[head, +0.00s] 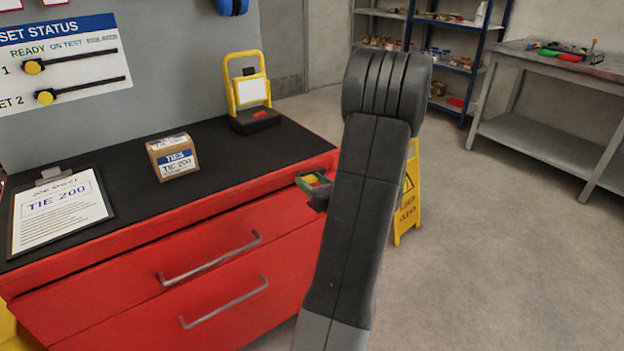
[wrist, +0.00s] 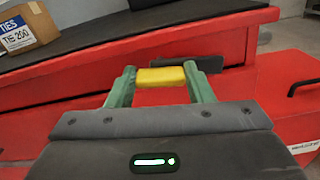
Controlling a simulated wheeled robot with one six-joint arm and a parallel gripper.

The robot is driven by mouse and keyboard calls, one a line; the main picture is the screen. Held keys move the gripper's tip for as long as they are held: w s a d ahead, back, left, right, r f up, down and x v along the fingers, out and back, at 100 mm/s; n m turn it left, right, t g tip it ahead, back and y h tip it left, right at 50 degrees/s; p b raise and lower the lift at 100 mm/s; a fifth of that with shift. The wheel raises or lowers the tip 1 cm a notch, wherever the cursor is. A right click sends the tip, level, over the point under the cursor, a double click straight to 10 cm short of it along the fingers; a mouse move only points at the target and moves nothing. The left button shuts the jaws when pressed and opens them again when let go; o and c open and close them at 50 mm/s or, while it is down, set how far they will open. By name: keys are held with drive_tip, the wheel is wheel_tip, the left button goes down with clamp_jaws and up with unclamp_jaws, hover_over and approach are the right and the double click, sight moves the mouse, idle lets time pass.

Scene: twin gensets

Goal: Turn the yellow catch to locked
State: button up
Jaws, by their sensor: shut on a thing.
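My gripper (head: 314,186) is at the right end of the red cabinet in the head view, partly behind my own arm. In the wrist view its two green fingers (wrist: 159,84) are shut on a yellow piece (wrist: 160,77), which looks like the yellow catch. The piece lies crosswise between the fingertips, with the red cabinet (wrist: 90,115) behind it. A dark grey part (wrist: 208,63) shows just beyond it. What the yellow piece is mounted on is hidden. No locked or unlocked marking can be read.
On the cabinet's black top stand a cardboard TIES box (head: 173,157), a clipboard (head: 60,212) and a yellow work lamp (head: 249,92). A yellow floor sign (head: 408,200) stands behind my arm. A grey bench (head: 550,60) is far right. The floor between is clear.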

drive_tip(key=m+p, duration=0.3)
drive_tip(key=shift+r+m, duration=0.25)
drive_tip(key=shift+m, duration=0.05)
drive_tip(key=m+p, duration=0.4)
drive_tip(key=m, duration=0.1)
drive_tip(key=shift+d+f+p, duration=0.1)
drive_tip(key=shift+d+p, duration=0.05)
drive_tip(key=shift+p, duration=0.15)
drive_tip(key=m+p, duration=0.3)
drive_tip(key=m, duration=0.1)
drive_tip(key=shift+w+f+m, duration=0.1)
drive_tip(key=shift+f+m, duration=0.05)
drive_tip(key=shift+m, duration=0.25)
drive_tip(key=shift+f+m+p, duration=0.15)
drive_tip(key=shift+m+p, duration=0.9)
drive_tip(key=shift+m, duration=0.35)
drive_tip(key=shift+f, duration=0.1)
drive_tip(key=o, duration=1.4)
drive_tip(key=shift+d, duration=0.1)
drive_tip(key=b+v, duration=0.1)
drive_tip(key=v, duration=1.2)
drive_tip(key=shift+s+d, duration=0.2)
drive_tip(key=shift+s, duration=0.15)
